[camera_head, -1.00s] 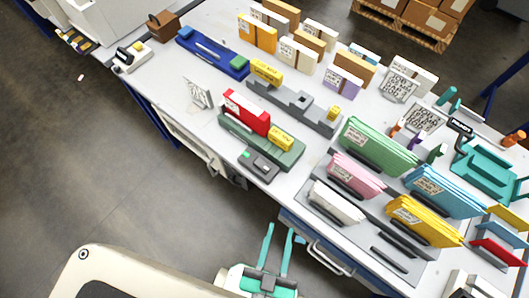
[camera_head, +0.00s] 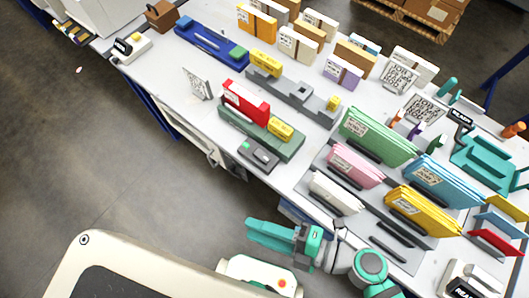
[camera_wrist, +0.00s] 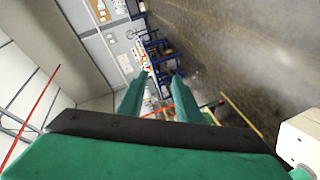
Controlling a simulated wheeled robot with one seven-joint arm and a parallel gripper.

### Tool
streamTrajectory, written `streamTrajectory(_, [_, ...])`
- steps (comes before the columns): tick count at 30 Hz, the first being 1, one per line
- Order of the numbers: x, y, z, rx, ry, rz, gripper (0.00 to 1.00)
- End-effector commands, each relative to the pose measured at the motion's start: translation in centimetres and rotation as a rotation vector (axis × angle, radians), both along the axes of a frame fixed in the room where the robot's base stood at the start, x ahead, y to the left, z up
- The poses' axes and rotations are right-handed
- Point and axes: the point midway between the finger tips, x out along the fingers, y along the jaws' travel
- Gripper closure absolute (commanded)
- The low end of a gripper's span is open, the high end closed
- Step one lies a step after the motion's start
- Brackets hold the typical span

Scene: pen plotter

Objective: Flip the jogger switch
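I cannot tell for certain which part is the jogger switch. A small dark grey box (camera_head: 259,156) with a green mark sits at the table's front edge, beside a green-based unit (camera_head: 262,135) with red and yellow blocks. A teal tray-like device (camera_head: 484,162) stands at the right, with a black "READY" sign (camera_head: 461,117) near it. My gripper (camera_head: 252,230) is off the front edge of the table, its teal fingers pointing left. In the wrist view the gripper's two fingers (camera_wrist: 160,78) are apart with nothing between them.
Upright folders, including green (camera_head: 376,138) and yellow (camera_head: 424,213) ones, fill the table (camera_head: 215,132) at centre right. A blue tool (camera_head: 211,46) and several boxed stacks stand farther back. A second "READY" device (camera_head: 462,282) is at lower right.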

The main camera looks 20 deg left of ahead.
Motion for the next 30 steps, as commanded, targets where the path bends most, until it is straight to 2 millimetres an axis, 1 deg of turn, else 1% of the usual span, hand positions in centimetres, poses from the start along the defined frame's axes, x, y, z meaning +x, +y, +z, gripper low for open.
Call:
streamTrajectory(1, [-0.1, 0.0, -0.3, -0.041, -0.038, 0.094, 0.69])
streamTrajectory(4, [-0.2, -0.3, -0.9, -0.121, -0.113, 0.272, 0.69])
streamTrajectory(8, [0.4, -1.1, -1.8, -0.231, -0.217, 0.496, 0.69])
streamTrajectory(11, [1.6, -1.7, -2.4, -0.321, -0.301, 0.659, 0.69])
streamTrajectory(14, [3.4, -2.2, -2.8, -0.412, -0.388, 0.812, 0.69])
streamTrajectory(17, [5.7, -2.4, -3.0, -0.507, -0.483, 0.955, 0.69])
streamTrajectory(18, [6.8, -2.3, -3.0, -0.545, -0.522, 1.007, 0.69])
streamTrajectory(20, [8.5, -2.1, -2.8, -0.603, -0.583, 1.08, 0.69])
streamTrajectory(22, [10.7, -1.6, -2.5, -0.672, -0.657, 1.161, 0.69])
streamTrajectory(24, [13.0, -0.7, -1.9, -0.742, -0.737, 1.23, 0.69])
streamTrajectory(26, [14.9, 0.2, -1.2, -0.799, -0.802, 1.281, 0.69])
streamTrajectory(27, [16.1, 1.0, -0.7, -0.836, -0.846, 1.309, 0.69])
streamTrajectory(30, [18.7, 2.8, 0.7, -0.915, -0.945, 1.359, 0.69])
